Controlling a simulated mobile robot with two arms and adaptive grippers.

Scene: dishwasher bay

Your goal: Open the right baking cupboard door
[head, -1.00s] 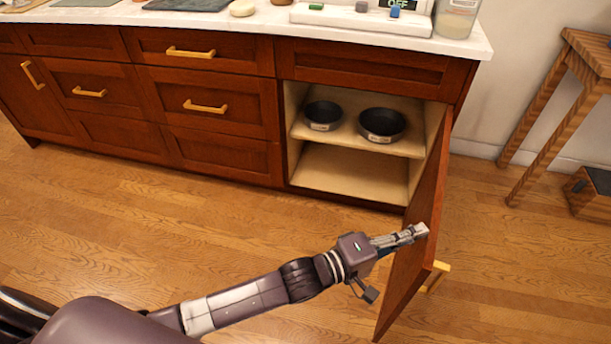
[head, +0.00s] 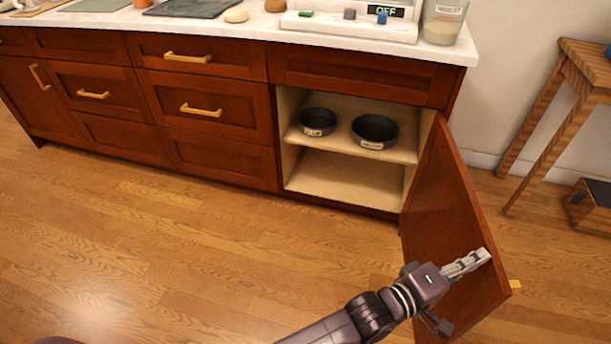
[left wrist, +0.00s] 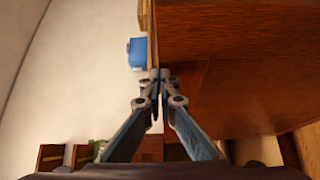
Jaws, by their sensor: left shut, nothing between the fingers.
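The right cupboard door (head: 445,215) stands wide open, swung out to the right of the cupboard opening. Its dark red inner face fills the right of the left wrist view (left wrist: 240,60). My left gripper (head: 484,258) is shut and empty, with its fingertips against or very near the inner face by the free edge; exact contact is hard to tell. The yellow door handle (head: 515,285) just shows past the free edge, on the outer side. In the left wrist view the closed fingertips (left wrist: 159,75) are by the door's edge. My right gripper is not in view.
Two dark round pans, a smaller one (head: 318,121) and a larger one (head: 375,131), sit on the cupboard's upper shelf. A wooden stand (head: 550,120) and a dark box (head: 590,205) are at the right. The floor (head: 200,250) in front is clear.

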